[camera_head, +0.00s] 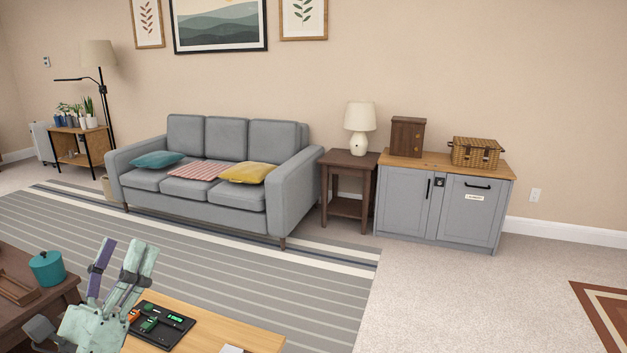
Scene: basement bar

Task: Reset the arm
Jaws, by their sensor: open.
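My gripper (124,252) shows at the lower left of the head view, pale green with one purplish finger. Its two fingers point up and stand apart, with nothing seen between them. It is in front of a light wooden tabletop (235,332), left of a black tray (176,334) holding small green and orange items. Part of the tray is hidden behind the gripper. Most of my arm is out of view or cut off by the bottom edge.
A dark table (22,318) with a teal pot (47,268) stands at left, close to the gripper. A striped rug (300,275) lies beyond. A grey sofa (225,140), side table (345,160) and grey cabinet (405,200) line the wall.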

